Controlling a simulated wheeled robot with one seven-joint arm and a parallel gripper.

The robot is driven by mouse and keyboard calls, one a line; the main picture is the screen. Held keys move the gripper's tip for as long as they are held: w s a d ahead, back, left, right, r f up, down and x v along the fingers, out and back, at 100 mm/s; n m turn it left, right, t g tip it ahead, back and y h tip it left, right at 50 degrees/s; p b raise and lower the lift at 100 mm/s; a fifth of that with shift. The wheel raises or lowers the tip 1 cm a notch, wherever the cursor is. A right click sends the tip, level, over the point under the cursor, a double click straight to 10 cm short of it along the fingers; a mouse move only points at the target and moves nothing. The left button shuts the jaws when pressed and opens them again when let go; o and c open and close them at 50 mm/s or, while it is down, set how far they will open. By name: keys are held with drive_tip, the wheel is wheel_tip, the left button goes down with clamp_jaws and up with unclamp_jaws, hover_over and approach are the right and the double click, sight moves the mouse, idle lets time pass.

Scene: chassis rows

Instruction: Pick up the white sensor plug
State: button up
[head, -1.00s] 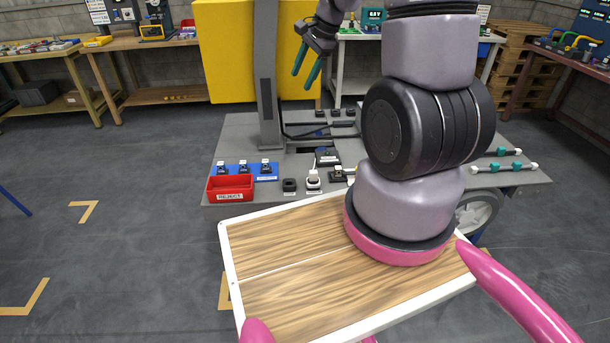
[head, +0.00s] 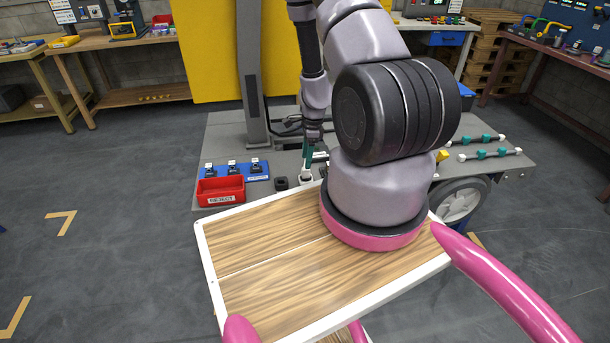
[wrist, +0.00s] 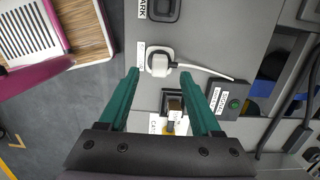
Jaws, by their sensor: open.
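The white sensor plug (wrist: 159,63) sits on a light square base on the grey cart top, with a white cable running off to the right in the wrist view. In the head view the plug (head: 306,175) shows at the cart's near edge, just below the fingers. My gripper (wrist: 158,73) is open, its teal fingers pointing at the plug. The plug appears between and slightly beyond the fingertips, with nothing held. In the head view my gripper (head: 309,154) points down over the cart; whether the fingers touch anything is unclear.
A black socket (head: 281,183) stands left of the plug. A red bin (head: 221,190) and a blue strip (head: 257,169) with several dark plugs lie farther left. In the wrist view a dark connector (wrist: 174,105) lies between the fingers, and a box with a green button (wrist: 234,103) is to the right.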

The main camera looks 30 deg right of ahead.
sight(306, 175)
drive_tip(key=shift+a+f, duration=0.15)
drive_tip(key=shift+f, duration=2.95)
clamp_jaws()
